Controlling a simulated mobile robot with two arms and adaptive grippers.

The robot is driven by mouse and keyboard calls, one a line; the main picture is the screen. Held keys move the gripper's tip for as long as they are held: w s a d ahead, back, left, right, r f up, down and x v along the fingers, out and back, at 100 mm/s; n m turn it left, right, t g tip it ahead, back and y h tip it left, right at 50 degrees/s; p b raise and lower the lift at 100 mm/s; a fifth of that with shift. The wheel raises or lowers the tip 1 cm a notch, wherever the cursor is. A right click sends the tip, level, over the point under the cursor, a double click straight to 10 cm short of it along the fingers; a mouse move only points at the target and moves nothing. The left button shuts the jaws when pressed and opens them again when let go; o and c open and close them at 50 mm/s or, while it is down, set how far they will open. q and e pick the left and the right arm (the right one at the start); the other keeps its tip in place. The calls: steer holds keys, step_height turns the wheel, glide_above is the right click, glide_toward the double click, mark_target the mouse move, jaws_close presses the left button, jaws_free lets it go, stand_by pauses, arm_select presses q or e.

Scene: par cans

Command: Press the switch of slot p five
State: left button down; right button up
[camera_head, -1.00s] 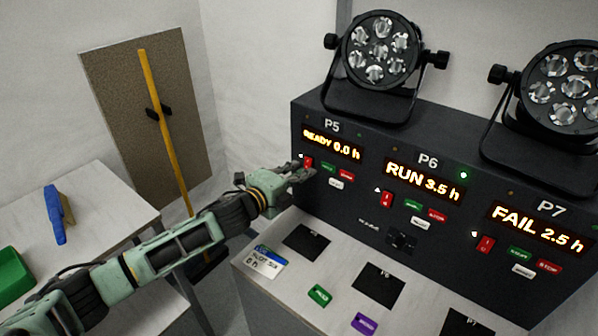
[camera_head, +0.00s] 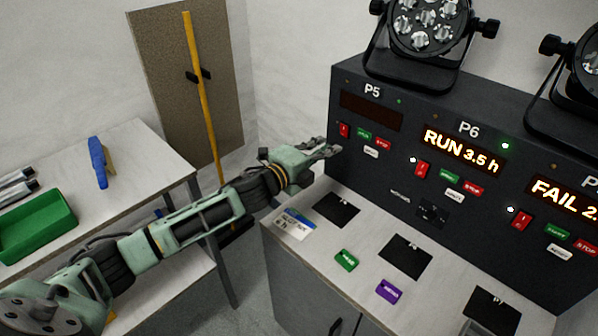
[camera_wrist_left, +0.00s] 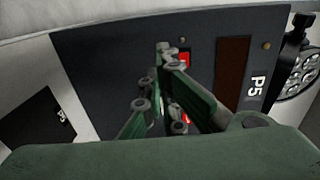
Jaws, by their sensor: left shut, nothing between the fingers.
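The P5 slot on the dark panel has a blank display (camera_head: 372,110), with its label above. Its red rocker switch (camera_head: 344,130) sits below the display's left end, beside a green and a red button. My left gripper (camera_head: 333,149) is shut and empty, just left of and below that switch, in front of the panel. In the left wrist view the fingers (camera_wrist_left: 163,62) point at the panel next to the red switch (camera_wrist_left: 184,59), partly covering the controls. I cannot tell whether the fingertips touch the panel. My right gripper is not in view.
The P6 display (camera_head: 462,150) reads RUN 3.5 h, and the P7 display (camera_head: 565,197) is lit to the right. Below the panel, the counter (camera_head: 320,245) holds black pads, a card, and green and purple tags. A side table (camera_head: 125,200) with a green tray stands left.

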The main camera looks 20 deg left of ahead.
arm_select(q)
steer(key=f+b+v, duration=0.2)
steer(key=v, duration=0.6)
steer(key=shift+s+a, duration=0.2)
steer(key=shift+s, duration=0.2)
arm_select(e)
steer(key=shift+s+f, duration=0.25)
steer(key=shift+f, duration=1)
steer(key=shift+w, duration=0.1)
